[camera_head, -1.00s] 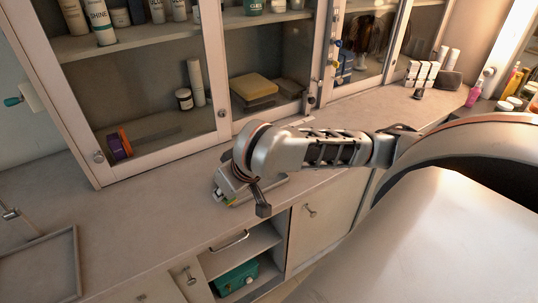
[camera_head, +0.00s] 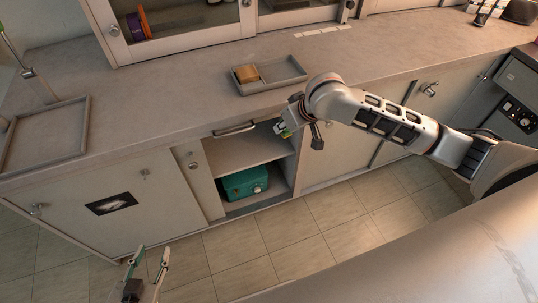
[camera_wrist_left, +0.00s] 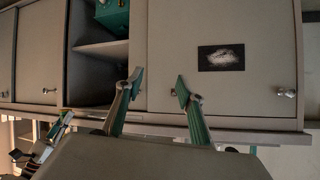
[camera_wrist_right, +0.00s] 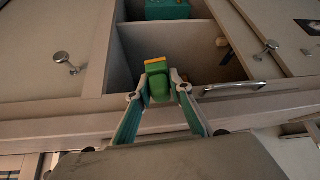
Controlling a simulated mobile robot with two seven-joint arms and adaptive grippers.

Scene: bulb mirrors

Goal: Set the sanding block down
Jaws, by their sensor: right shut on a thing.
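A small green block with a yellow strip, which looks like the sanding block (camera_wrist_right: 159,84), is held between the fingertips of my right gripper (camera_head: 290,128). In the head view the block shows only as a small green and yellow patch, mostly hidden by the gripper. My right gripper is in front of the counter's edge, by the upper right of the open cabinet bay. My left gripper (camera_head: 147,268) is open and empty, low in front of the cabinets. It also shows in the left wrist view (camera_wrist_left: 158,86), fingers apart.
A grey tray (camera_head: 286,81) holding a tan block (camera_head: 247,74) stands on the counter (camera_head: 190,95) behind my right gripper. Another tray (camera_head: 75,150) is at left. The open bay has a shelf (camera_head: 245,150) and a teal box (camera_head: 245,183) below. Counter between the trays is clear.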

